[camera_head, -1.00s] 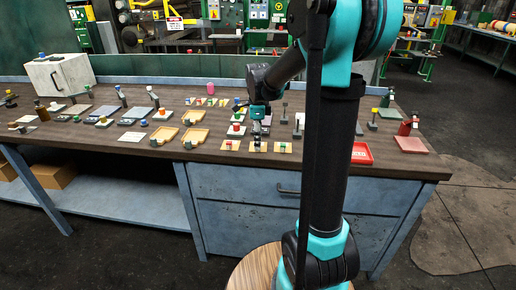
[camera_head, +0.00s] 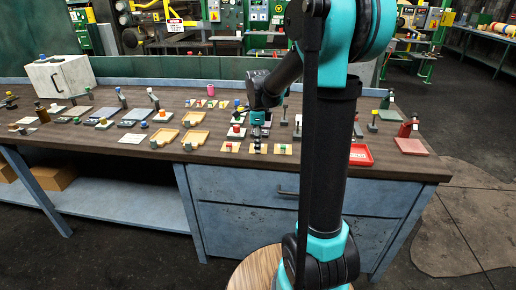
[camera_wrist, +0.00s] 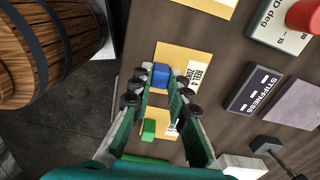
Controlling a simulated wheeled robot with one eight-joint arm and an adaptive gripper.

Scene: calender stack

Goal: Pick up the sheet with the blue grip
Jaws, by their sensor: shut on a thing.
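The sheet with the blue grip is a small tan-yellow card (camera_wrist: 178,55) with a printed label, seen in the wrist view. Its blue grip (camera_wrist: 161,75) is a small block standing on it, between my fingertips. My gripper (camera_wrist: 160,76) is shut on this blue grip. In the head view my gripper (camera_head: 258,135) is low over the middle sheet (camera_head: 257,150) of a row of three; the grip is mostly hidden there. A similar sheet with a green grip (camera_wrist: 149,129) lies beside it, partly hidden by my fingers.
Another sheet (camera_wrist: 212,4) lies on the other side in the row. A wooden barrel (camera_wrist: 45,45) stands beyond the bench edge.

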